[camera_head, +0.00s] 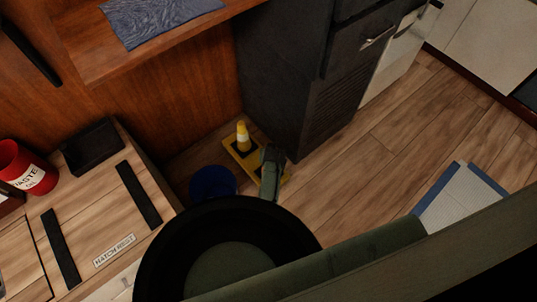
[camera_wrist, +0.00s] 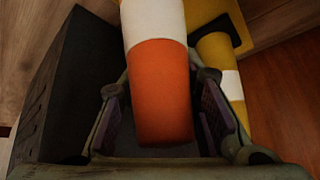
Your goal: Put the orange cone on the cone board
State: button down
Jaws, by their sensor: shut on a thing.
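The orange cone (camera_wrist: 163,95), with a white band, is between the two fingers of my gripper (camera_head: 271,168) in the wrist view. My gripper is shut on it. The cone's base is cut off by the top edge of the wrist view, so I cannot tell whether it touches the board. In the head view the cone is hidden by my gripper. The yellow cone board (camera_head: 256,168) lies on the floor under and beside my gripper. A yellow cone (camera_head: 242,137) with a white band stands on its far left part; it also shows right in the wrist view (camera_wrist: 220,65).
A dark cabinet (camera_head: 283,75) stands close behind the board. A blue bin (camera_head: 213,183) is left of it, near a wooden bench (camera_head: 90,215) with a red waste can (camera_head: 25,168). Open wooden floor (camera_head: 370,170) lies to the right, with a blue-edged mat (camera_head: 462,200).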

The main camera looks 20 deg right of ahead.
jog(key=c, duration=1.2)
grip_release()
jog(key=shift+f, duration=0.1)
jog(key=shift+p+v, duration=6.05)
jog(key=shift+p, duration=0.15)
